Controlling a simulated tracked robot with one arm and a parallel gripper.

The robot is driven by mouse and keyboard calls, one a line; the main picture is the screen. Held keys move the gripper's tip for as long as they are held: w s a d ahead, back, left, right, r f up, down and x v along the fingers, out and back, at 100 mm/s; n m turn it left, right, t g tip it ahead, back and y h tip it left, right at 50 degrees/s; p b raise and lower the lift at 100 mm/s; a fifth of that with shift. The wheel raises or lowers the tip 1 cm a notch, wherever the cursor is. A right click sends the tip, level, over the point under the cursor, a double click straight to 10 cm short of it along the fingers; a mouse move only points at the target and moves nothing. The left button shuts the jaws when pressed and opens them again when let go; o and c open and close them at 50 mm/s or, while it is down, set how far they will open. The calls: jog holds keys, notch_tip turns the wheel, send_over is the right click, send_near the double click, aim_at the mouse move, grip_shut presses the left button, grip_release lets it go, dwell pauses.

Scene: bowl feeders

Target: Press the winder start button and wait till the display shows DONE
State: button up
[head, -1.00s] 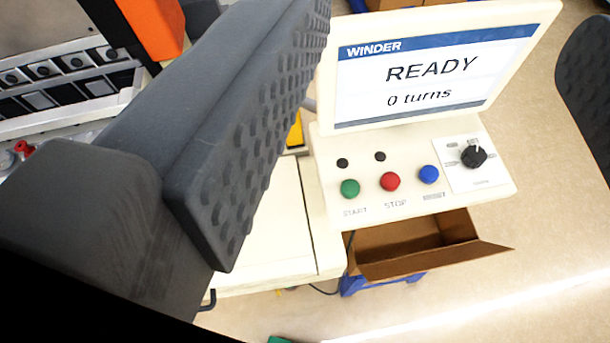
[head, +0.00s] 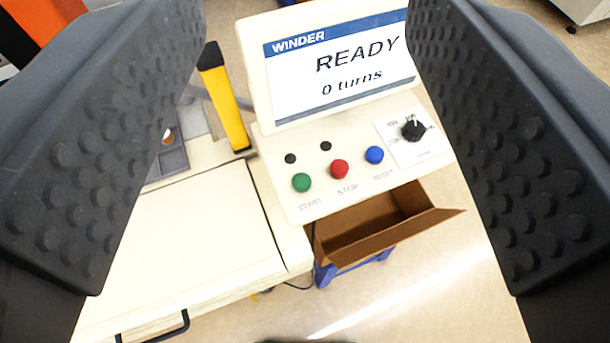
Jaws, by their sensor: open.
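The winder display (head: 335,62) is a cream-framed screen at the top middle, reading WINDER, READY and 0 turns. Below it is a cream control panel (head: 300,210). The green start button (head: 301,182) is at its left, then the red stop button (head: 340,169) and the blue reset button (head: 375,155). My gripper (head: 305,190) is open, with one dark studded finger on each side of the picture. Nothing is between the fingers at close range. The panel shows in the gap between them, and the right finger covers the display's right edge. No finger touches the green button.
A black knob (head: 413,130) sits at the panel's right. An open cardboard box (head: 370,228) is below the panel. A yellow and black bar (head: 228,100) stands left of the display. A cream flat surface (head: 200,240) lies at the lower left. Floor is bare at the right.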

grip_shut()
dwell(1.5)
